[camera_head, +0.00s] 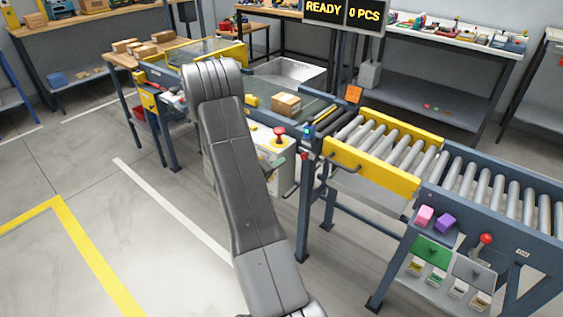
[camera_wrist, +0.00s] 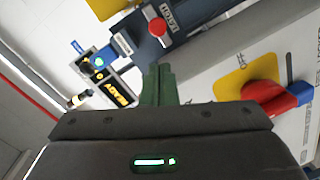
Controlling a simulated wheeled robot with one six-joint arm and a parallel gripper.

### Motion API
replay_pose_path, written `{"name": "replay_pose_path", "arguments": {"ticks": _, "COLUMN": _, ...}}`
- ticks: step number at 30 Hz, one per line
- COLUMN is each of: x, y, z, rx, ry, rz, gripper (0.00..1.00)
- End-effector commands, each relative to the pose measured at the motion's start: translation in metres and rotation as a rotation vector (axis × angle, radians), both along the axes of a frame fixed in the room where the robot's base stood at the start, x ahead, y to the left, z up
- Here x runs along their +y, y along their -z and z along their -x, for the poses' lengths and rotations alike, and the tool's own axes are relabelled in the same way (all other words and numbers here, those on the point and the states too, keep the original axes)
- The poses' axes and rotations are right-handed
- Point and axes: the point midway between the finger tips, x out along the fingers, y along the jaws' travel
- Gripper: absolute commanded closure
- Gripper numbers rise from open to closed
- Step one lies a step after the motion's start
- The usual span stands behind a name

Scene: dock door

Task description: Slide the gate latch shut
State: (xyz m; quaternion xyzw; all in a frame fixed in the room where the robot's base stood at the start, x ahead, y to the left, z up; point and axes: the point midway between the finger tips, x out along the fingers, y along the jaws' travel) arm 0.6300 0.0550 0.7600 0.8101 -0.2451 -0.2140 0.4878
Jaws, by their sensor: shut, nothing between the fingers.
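The yellow-framed gate section (camera_head: 372,168) stands in the roller conveyor, right of my arm in the head view. It lies level with the rollers and has a small dark handle on its front side. The fingers point toward a dark blue rail with a red knob (camera_wrist: 157,27); I cannot tell the distance. In the head view my arm hides most of the gripper.
A white control box with a red button (camera_head: 279,131) stands under the conveyor. A small carton (camera_head: 286,104) sits on the belt. A lever with a red knob (camera_head: 486,239) is at the lower right. The wrist view shows a red-and-blue part (camera_wrist: 280,102) on a yellow plate. Floor at left is clear.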

Motion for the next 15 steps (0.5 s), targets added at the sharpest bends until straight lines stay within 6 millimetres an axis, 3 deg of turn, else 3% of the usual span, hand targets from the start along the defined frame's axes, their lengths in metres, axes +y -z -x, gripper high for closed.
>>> {"name": "replay_pose_path", "arguments": {"ticks": 9, "x": -0.036, "y": 0.006, "z": -0.045, "rx": -0.001, "ry": 0.003, "rz": 0.0, "gripper": 1.0}}
{"name": "replay_pose_path", "arguments": {"ticks": 15, "x": -0.047, "y": 0.008, "z": -0.06, "rx": 0.0, "ry": 0.001, "rz": 0.0, "gripper": 1.0}}
